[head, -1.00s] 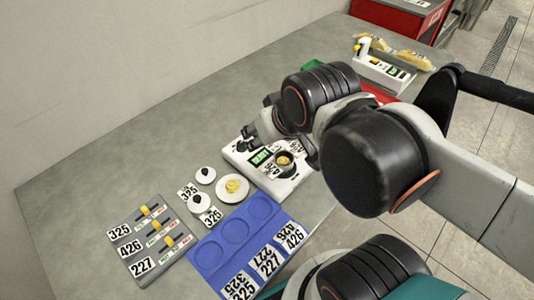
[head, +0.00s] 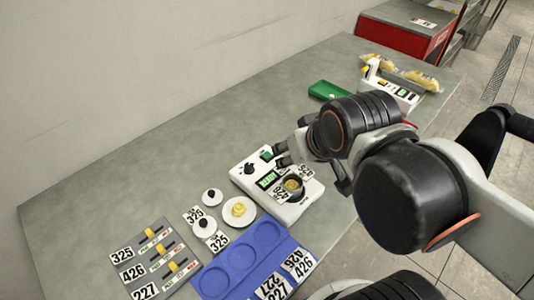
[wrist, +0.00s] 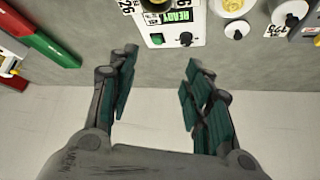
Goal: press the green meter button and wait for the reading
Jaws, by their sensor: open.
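The white meter (head: 247,179) stands on the grey table and also shows at the top of the wrist view (wrist: 177,38). Its green button (head: 266,155) is in plain sight beside a black knob (head: 250,169); the button also shows in the wrist view (wrist: 157,38). The green display (head: 268,179) reads READY. A dark cup (head: 292,184) with yellow contents sits on the meter. My gripper (wrist: 158,62) is open and empty, its fingers apart on either side below the button in the wrist view. In the head view the arm partly hides the gripper.
A white plate with a yellow item (head: 239,210) and small white dishes with black knobs (head: 204,228) lie left of the meter. A blue tray (head: 232,262) with round recesses and a grey slider board (head: 165,262) are in front. A green tray (head: 328,90) lies behind.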

